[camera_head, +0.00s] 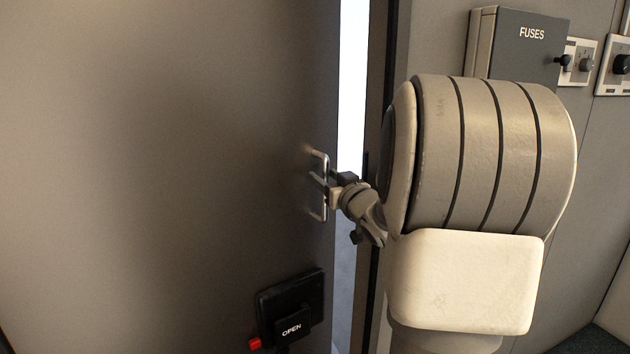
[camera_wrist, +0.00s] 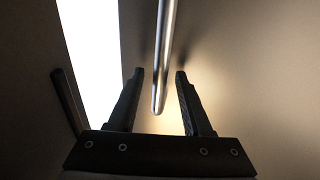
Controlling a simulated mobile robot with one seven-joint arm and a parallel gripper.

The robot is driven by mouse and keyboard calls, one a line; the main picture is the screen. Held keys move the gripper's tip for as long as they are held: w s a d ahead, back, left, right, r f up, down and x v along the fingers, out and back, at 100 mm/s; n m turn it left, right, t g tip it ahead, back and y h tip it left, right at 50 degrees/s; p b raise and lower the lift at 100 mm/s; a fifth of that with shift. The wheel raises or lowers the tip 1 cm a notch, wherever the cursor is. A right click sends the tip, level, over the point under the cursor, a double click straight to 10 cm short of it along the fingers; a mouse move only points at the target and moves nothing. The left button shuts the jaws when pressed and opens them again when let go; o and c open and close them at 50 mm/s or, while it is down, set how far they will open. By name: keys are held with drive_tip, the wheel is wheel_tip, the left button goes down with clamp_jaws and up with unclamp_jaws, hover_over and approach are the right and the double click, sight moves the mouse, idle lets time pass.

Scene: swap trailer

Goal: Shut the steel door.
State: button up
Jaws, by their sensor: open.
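The steel door (camera_head: 170,150) is a broad grey-brown panel filling the left of the head view. It stands slightly open, with a bright gap (camera_head: 352,90) between its right edge and the frame. A shiny D-shaped handle (camera_head: 323,205) is on the door near that edge. My gripper (camera_head: 318,184) is at the handle. In the wrist view the two dark fingers (camera_wrist: 159,75) are open, with the handle bar (camera_wrist: 163,60) running between them. I see space on both sides of the bar. My arm hides part of the door frame.
A black box marked OPEN (camera_head: 291,308) with a red button (camera_head: 255,343) sits low on the door. A grey FUSES box (camera_head: 525,45) and switch plates (camera_head: 579,62) are on the right wall. The dark door frame (camera_head: 392,45) runs close beside my arm.

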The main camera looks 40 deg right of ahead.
drive_tip(key=shift+w, duration=0.1)
clamp_jaws()
idle(1.4)
